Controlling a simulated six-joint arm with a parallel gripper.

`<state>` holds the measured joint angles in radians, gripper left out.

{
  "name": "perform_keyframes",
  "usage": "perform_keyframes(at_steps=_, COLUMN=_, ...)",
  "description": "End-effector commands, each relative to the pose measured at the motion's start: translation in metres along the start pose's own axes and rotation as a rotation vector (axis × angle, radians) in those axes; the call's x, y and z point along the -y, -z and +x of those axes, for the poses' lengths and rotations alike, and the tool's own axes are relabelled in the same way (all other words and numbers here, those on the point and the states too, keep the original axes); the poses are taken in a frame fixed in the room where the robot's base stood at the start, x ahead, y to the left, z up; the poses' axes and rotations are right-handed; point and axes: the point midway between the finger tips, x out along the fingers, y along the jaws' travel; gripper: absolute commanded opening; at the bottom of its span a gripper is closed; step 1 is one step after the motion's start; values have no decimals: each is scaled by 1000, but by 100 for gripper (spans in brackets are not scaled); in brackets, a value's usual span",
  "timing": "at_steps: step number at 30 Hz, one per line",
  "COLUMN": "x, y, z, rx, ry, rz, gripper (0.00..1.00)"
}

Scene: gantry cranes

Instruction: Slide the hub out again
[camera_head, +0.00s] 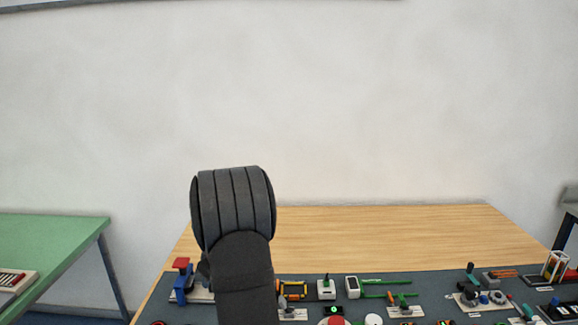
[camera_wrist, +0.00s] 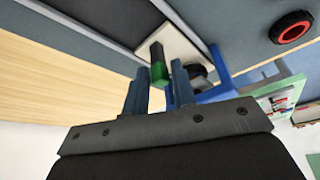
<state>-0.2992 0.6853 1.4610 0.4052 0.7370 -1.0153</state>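My gripper (camera_wrist: 160,82) shows in the wrist view with its two dark fingers apart and a gap between them. The block is on a white plate (camera_wrist: 180,38), beside a dark round part (camera_wrist: 197,70) and a blue frame (camera_wrist: 222,75). Which part is the hub is not clear. In the head view, a blue stand with a red top (camera_head: 181,281) is left of my arm, which hides my gripper.
In the head view, several small devices, among them a white box (camera_head: 326,289), line the dark mat (camera_head: 430,282). The wooden table (camera_head: 400,235) behind it is clear. A green table (camera_head: 55,235) stands left. A red-ringed black button (camera_wrist: 292,27) shows in the wrist view.

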Motion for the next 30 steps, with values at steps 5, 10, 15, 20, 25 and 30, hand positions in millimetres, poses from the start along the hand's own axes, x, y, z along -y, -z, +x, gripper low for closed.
perform_keyframes(at_steps=5, x=0, y=0, z=0, rx=0, ry=0, rz=0, gripper=7)
perform_keyframes(at_steps=10, x=-2, y=-3, z=-2, rx=0, ry=0, rz=1, gripper=7)
perform_keyframes(at_steps=15, x=-7, y=-10, z=-5, rx=-1, ry=-1, rz=2, gripper=7)
perform_keyframes(at_steps=20, x=-11, y=-15, z=-8, rx=-1, ry=-1, rz=2, gripper=7)
perform_keyframes(at_steps=25, x=-15, y=-22, z=-11, rx=-2, ry=-1, rz=2, gripper=7)
perform_keyframes(at_steps=30, x=-19, y=-29, z=-13, rx=-1, ry=-1, rz=2, gripper=7)
